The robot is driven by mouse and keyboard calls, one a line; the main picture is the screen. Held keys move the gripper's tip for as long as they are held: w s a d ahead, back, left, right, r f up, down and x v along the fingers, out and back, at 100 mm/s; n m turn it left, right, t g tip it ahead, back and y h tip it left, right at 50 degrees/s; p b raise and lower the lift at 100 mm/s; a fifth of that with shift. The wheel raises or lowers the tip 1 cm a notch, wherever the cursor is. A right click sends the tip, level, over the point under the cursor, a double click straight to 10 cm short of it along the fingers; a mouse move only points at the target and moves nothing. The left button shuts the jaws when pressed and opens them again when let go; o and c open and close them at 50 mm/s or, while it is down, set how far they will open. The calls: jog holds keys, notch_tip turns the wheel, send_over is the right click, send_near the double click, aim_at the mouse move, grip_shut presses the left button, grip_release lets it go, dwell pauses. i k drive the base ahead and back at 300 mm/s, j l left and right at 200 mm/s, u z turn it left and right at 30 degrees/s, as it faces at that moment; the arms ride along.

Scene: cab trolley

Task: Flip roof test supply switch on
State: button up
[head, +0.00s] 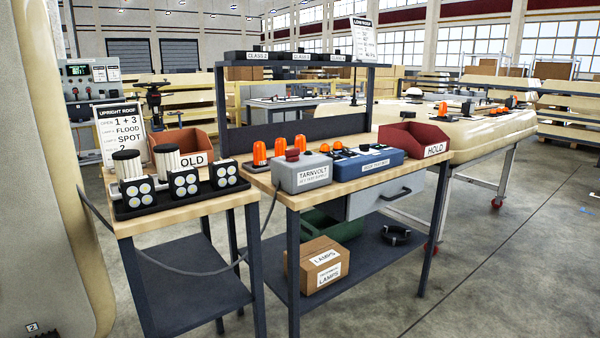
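A grey box (302,174) with a red knob or button (292,154) on top stands at the front of the wooden bench. Its label reads TARNVOLT, with a smaller line too small to read surely. A blue box (362,165) with small controls and orange parts on top sits directly to its right, and its front label is too small to read. I cannot tell which control is the roof test supply switch, or its position. My gripper is not in view.
Orange beacons (259,153) stand behind the grey box. A red HOLD bin (412,139) is at the bench's right end. Square lamps (184,183) and a brown bin (195,143) crowd the left bench. A cable hangs between the benches. The floor at front right (500,270) is clear.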

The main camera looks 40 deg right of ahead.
aim_at(291, 155)
jog(key=i+l, duration=0.1)
jog(key=l, duration=0.4)
jog(key=i+l+z, duration=0.1)
jog(key=l, duration=0.35)
jog(key=i+l, duration=0.15)
jog(key=l, duration=0.35)
jog(key=i+l+z, duration=0.15)
jog(key=l, duration=0.3)
jog(key=i+l, duration=0.1)
jog(key=l, duration=0.35)
jog(key=i+l+z, duration=0.1)
jog(key=l, duration=0.35)
jog(key=i+l, duration=0.2)
jog(key=l, duration=0.25)
jog(key=i+l+z, duration=0.1)
jog(key=l, duration=0.35)
jog(key=i, duration=0.1)
